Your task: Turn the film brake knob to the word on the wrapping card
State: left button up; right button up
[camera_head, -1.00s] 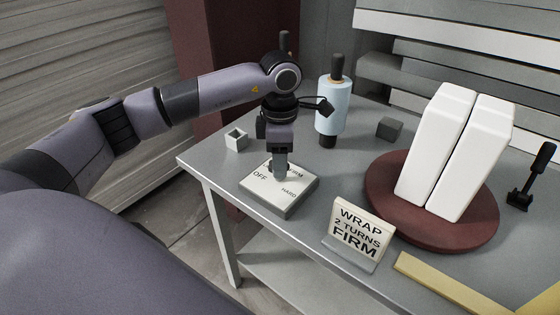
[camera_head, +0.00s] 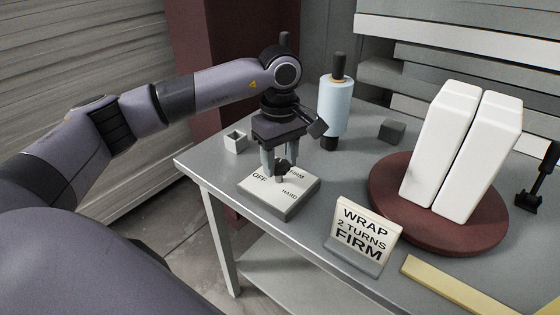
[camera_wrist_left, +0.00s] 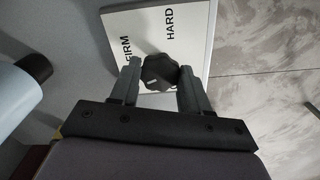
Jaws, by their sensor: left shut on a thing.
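The film brake box (camera_head: 285,203) is a pale square block on the near left part of the table, with OFF, FIRM and HARD on its top. My left gripper (camera_head: 279,170) points down over it, shut on the dark film brake knob (camera_head: 281,167). The wrapping card (camera_head: 362,232) stands at the table's front and reads WRAP 2 TURNS FIRM. My right gripper is not in view.
A blue film roll (camera_head: 336,105) stands behind the box. A small open grey box (camera_head: 236,141) and a dark block (camera_head: 392,131) lie nearby. A red-brown turntable (camera_head: 385,205) bears white boards (camera_head: 440,140) at right. A yellow strip (camera_head: 445,285) lies in front.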

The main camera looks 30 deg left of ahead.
aim_at(279, 164)
pick_arm(q)
jog(key=m+b, duration=0.1)
jog(key=m, duration=0.3)
jog(key=shift+m, duration=0.3)
jog(key=shift+r+m, duration=0.1)
jog(key=shift+m, duration=1.6)
jog(key=o, duration=1.1)
jog(key=shift+s, duration=0.1)
jog(key=shift+c, duration=0.2)
notch_tip(279, 164, up, 7)
jog(key=shift+r, duration=0.1)
